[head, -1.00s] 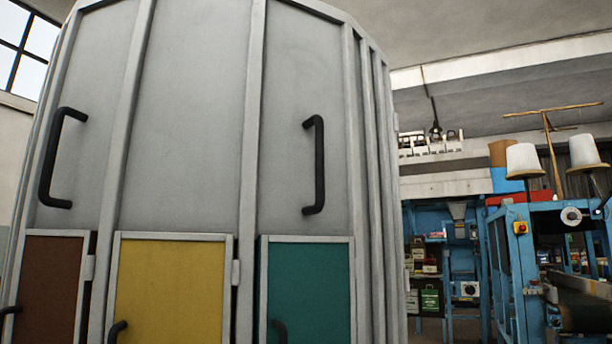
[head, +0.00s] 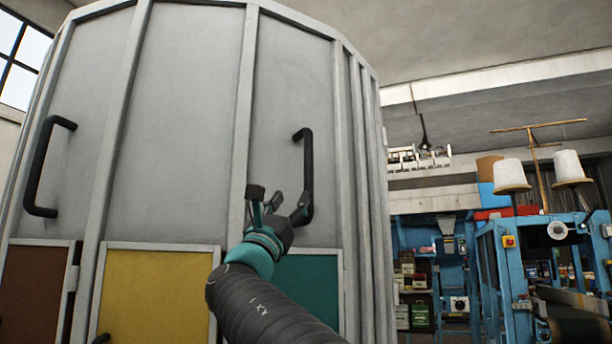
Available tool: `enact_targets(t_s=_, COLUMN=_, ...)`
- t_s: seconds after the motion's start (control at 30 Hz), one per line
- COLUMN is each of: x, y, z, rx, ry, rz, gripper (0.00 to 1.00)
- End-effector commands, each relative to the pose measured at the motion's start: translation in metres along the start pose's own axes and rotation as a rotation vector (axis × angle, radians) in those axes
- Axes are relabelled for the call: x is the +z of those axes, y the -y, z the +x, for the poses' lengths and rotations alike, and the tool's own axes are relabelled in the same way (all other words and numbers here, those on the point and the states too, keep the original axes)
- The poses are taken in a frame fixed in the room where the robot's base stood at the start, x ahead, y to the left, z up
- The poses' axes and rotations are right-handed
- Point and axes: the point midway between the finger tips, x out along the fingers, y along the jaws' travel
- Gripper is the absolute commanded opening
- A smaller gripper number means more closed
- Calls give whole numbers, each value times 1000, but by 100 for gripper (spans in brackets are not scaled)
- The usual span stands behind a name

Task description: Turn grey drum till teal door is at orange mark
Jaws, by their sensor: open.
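The grey drum (head: 185,130) fills the left and middle of the head view. Its lower part carries a brown door (head: 35,290), a yellow door (head: 152,295) and a teal door (head: 312,280) at the right. Black handles are fixed above the brown door (head: 36,170) and above the teal door (head: 309,175). My gripper (head: 278,202) is open beside the lower part of the right handle, in front of the drum; I cannot tell whether it touches the handle. My arm hides part of the teal door. I see no orange mark.
Blue machinery (head: 500,270) with white thread cones (head: 510,176) stands to the right, behind the drum. Shelves with boxes (head: 418,285) are further back. A window (head: 22,60) shows at the upper left.

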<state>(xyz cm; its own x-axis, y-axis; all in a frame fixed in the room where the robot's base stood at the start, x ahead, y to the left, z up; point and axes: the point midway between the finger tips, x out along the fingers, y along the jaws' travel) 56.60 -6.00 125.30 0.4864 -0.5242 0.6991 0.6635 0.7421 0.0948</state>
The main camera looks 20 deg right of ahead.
Motion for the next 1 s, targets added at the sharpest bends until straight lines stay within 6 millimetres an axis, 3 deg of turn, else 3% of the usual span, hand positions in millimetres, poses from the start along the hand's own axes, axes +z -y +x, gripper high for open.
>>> enact_targets(t_s=0.2, x=2, y=-2, z=1, rx=4, ry=14, rz=-131, gripper=48)
enact_targets(t_s=0.37, x=2, y=-1, z=16, rx=2, ry=13, rz=-137, gripper=48)
enact_targets(t_s=0.8, x=4, y=-2, z=96, rx=3, ry=12, rz=-135, gripper=48)
enact_targets(t_s=1.0, x=3, y=-2, z=124, rx=4, ry=11, rz=-134, gripper=48)
